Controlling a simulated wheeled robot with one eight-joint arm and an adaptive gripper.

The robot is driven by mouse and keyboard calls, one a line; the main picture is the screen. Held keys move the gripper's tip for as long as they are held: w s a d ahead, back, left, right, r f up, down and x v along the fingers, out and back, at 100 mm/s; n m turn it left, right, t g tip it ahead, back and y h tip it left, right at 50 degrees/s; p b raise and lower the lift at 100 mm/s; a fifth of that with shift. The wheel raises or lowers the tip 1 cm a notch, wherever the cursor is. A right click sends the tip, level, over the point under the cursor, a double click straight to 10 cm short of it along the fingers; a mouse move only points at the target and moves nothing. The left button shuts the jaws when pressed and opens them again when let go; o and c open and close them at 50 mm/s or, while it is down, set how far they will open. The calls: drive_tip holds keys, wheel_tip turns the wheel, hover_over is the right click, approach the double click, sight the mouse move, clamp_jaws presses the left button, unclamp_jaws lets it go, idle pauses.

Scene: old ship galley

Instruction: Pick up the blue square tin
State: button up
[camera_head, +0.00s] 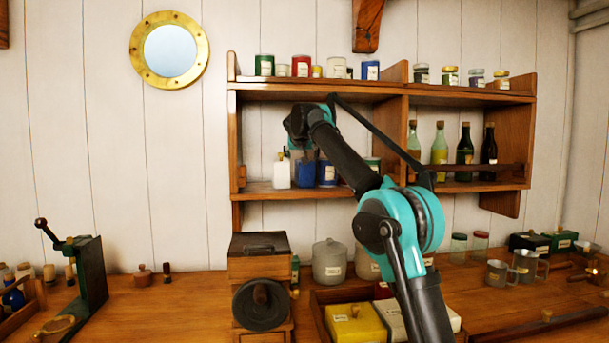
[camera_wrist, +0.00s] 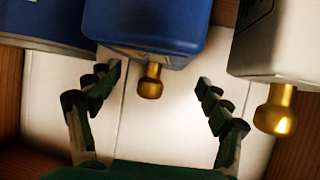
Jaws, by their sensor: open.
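The blue square tin (camera_head: 305,174) stands on the lower shelf of the wall rack, between a white tin (camera_head: 281,173) and a blue round tin (camera_head: 327,174). In the wrist view, the blue square tin (camera_wrist: 145,30) appears upside down with its brass cap (camera_wrist: 150,80) pointing down the picture. My gripper (camera_wrist: 160,76) is open, with one finger on either side of that cap.
The white tin (camera_wrist: 275,50) and blue round tin (camera_wrist: 60,28) flank the blue square tin closely in the wrist view. The upper shelf (camera_head: 310,86) runs above with several jars. Bottles (camera_head: 440,147) stand at right. A coffee grinder (camera_head: 260,268) sits on the counter below.

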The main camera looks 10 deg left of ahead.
drive_tip(key=shift+x, duration=1)
drive_tip(key=shift+c, duration=0.6)
clamp_jaws()
